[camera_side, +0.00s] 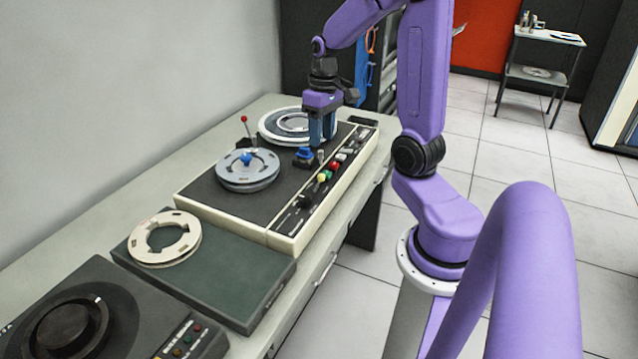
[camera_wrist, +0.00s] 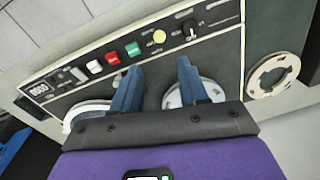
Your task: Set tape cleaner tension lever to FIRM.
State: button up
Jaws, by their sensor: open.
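The tape cleaner (camera_side: 222,200) is a low, cream-edged machine with a dark top on the bench; its control strip (camera_wrist: 205,42) shows in the wrist view. A thin lever with a red ball (camera_side: 244,119) stands up at its back edge, behind the front reel; I take it for the tension lever. The FIRM marking cannot be read. My gripper (camera_side: 322,138) points down above the machine, to the right of the lever and apart from it. Its blue fingers are apart and empty in the wrist view (camera_wrist: 160,72), where I cannot make out the lever.
A grey reel with a blue hub (camera_side: 248,172) and a farther reel (camera_side: 287,124) lie on the machine. Coloured buttons (camera_side: 333,166) line its right side, near a blue-topped part (camera_side: 305,153). A loose cream reel (camera_side: 187,241) lies on a green-topped box (camera_side: 215,278) in front.

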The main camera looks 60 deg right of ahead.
aim_at(319, 183)
jog(key=f, duration=0.9)
jog(key=a+f, duration=0.1)
jog(key=f, duration=0.4)
jog(key=shift+f, duration=0.35)
jog(key=shift+w, duration=0.1)
grip_shut()
